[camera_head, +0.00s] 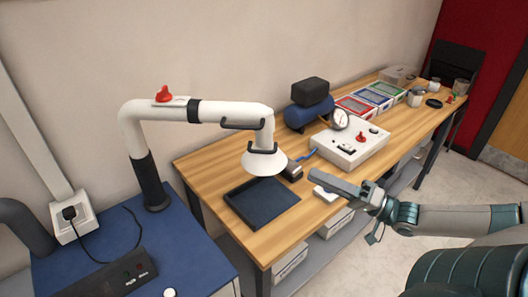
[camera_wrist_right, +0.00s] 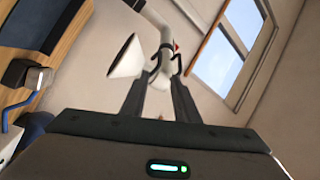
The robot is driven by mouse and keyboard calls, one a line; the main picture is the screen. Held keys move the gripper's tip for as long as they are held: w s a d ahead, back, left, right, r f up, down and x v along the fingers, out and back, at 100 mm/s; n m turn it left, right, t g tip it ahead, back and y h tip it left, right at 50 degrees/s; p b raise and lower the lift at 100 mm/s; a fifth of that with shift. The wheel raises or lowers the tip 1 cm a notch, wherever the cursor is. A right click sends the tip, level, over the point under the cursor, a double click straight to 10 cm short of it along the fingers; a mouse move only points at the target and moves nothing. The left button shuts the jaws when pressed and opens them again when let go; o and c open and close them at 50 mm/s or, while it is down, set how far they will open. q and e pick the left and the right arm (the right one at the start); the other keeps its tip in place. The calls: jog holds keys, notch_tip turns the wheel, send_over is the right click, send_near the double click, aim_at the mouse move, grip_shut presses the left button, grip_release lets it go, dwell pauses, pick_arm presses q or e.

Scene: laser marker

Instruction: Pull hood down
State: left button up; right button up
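The white cone-shaped hood (camera_head: 264,162) hangs at the end of a white jointed arm (camera_head: 225,110) with black handles, above a dark tray (camera_head: 262,203). It also shows in the right wrist view (camera_wrist_right: 126,61), left of the fingertips, with the white arm behind them. My right gripper (camera_head: 318,180) is to the right of the hood and a little lower in the head view, pointing left towards it, apart from it. In the right wrist view its two fingers (camera_wrist_right: 163,72) stand apart with nothing held between them. My left gripper is not in view.
The wooden bench (camera_head: 220,167) holds a white control box (camera_head: 349,145) with a gauge, a blue tank (camera_head: 308,113) and several coloured trays. A blue cabinet (camera_head: 187,255) stands at front left.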

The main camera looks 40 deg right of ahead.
send_near(264, 152)
jog(key=shift+w, duration=0.7)
jog(key=shift+p+x, duration=0.75)
jog(key=shift+x, duration=3.75)
jog(key=shift+s+a+f, duration=0.1)
jog(key=shift+a, duration=0.05)
jog(key=shift+c, duration=0.4)
